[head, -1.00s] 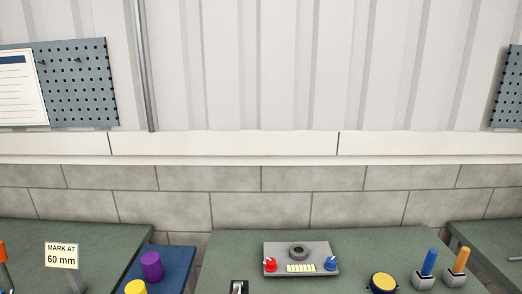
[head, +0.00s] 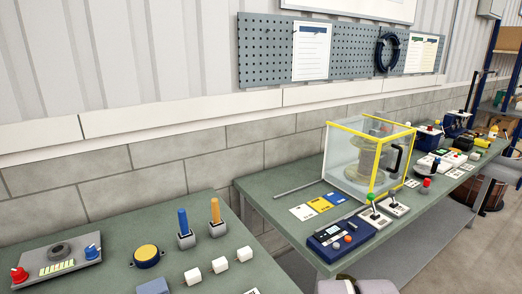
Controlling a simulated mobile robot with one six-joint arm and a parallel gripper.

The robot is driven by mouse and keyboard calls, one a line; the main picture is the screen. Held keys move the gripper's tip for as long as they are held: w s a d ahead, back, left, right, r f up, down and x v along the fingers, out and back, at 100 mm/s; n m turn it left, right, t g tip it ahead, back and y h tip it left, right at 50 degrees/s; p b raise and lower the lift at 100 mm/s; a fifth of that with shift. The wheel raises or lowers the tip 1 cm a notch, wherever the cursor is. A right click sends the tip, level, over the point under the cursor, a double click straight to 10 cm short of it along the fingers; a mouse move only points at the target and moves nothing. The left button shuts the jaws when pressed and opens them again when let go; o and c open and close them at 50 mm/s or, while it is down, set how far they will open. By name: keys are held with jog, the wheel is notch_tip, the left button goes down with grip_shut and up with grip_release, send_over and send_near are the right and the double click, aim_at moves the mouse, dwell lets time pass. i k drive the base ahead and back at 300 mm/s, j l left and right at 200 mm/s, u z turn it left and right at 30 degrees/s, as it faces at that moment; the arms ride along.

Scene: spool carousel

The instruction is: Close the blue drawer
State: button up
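No blue drawer can be made out in the head view. A blue block (head: 153,287) is cut off by the bottom edge on the near green bench; I cannot tell what it is. My gripper is not in view. A grey shape at the bottom centre is mostly cut off, and I cannot tell what it is.
The near bench (head: 105,245) bears a dial panel (head: 55,263), a yellow button (head: 147,256), blue and orange levers and white cubes. The long bench (head: 270,205) bears a clear yellow-edged case (head: 345,160) with a spool, and control boxes. Floor shows at right.

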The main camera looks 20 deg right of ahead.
aim_at(507, 170)
jog(key=l+z, duration=0.2)
jog(key=l, duration=0.45)
jog(key=l+z, duration=0.2)
jog(key=l, duration=0.45)
jog(key=l+z, duration=0.2)
jog(key=l, duration=0.4)
jog(key=i+l+z, duration=0.2)
jog(key=l, duration=0.45)
jog(key=i+l+z, duration=0.2)
jog(key=l, duration=0.4)
jog(key=i+l+z, duration=0.2)
jog(key=l, duration=0.4)
jog(key=i+l+z, duration=0.15)
jog(key=l, duration=0.4)
jog(key=i+l+z, duration=0.2)
jog(key=l, duration=0.3)
jog(key=i+l, duration=0.4)
jog(key=i+l+u, duration=0.15)
jog(key=i+l, duration=0.7)
jog(key=l, duration=0.2)
jog(key=i+l+u, duration=0.3)
jog(key=i+l, duration=0.4)
jog(key=i+l+u, duration=0.25)
jog(key=i+l, duration=0.5)
jog(key=l, duration=0.15)
